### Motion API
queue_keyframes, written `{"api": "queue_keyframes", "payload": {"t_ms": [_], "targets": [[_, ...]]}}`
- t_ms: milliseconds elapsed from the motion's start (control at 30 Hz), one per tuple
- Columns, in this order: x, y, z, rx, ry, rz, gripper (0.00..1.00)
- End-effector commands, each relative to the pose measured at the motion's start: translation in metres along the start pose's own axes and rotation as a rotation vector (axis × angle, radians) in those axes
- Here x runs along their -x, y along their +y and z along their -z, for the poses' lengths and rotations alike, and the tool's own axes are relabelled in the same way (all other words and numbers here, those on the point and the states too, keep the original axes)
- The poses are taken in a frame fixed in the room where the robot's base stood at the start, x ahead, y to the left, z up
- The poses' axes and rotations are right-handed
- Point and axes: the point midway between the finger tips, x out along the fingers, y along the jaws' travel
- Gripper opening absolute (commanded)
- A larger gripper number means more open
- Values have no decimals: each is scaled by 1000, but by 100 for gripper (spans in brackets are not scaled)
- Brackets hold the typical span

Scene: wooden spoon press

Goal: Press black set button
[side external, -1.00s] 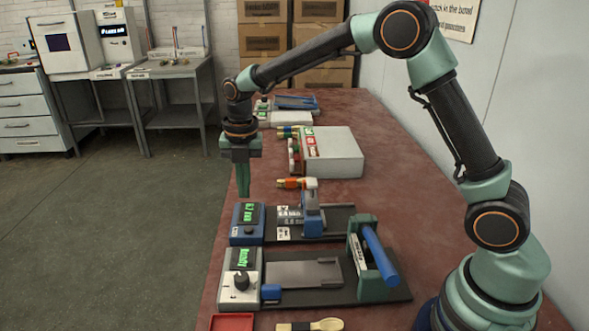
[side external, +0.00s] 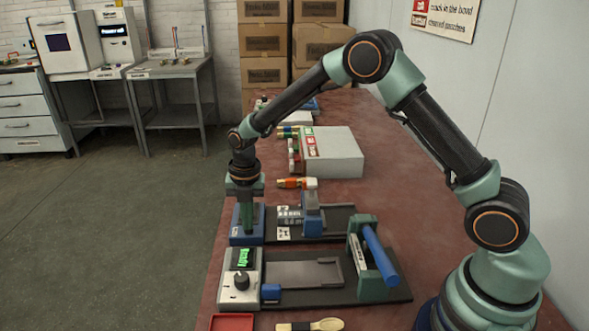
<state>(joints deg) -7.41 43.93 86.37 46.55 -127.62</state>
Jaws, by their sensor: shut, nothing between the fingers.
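My gripper (side external: 246,229) is shut and empty, pointing straight down at the blue control box (side external: 234,238). Its fingers cover most of that box's face and hide its display; I cannot tell whether they touch the box. No button marked set can be made out; one on the blue box may be hidden behind the fingers. In front of it stands a pale grey control box (side external: 228,291) with a lit green display (side external: 241,257) and a round black knob or button (side external: 241,281).
A white box (side external: 335,155) stands farther back.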

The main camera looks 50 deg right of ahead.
Motion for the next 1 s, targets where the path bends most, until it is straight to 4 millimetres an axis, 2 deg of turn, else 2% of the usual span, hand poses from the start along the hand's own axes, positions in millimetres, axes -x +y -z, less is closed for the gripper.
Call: {"api": "queue_keyframes", "payload": {"t_ms": [267,600,767,1000], "targets": [[-21,-2,0,-1,2,3,0],[-21,-3,1,-3,3,4,0],[-5,-1,0,-2,1,1,0],[49,5,0,1,-9,-12,0]]}}
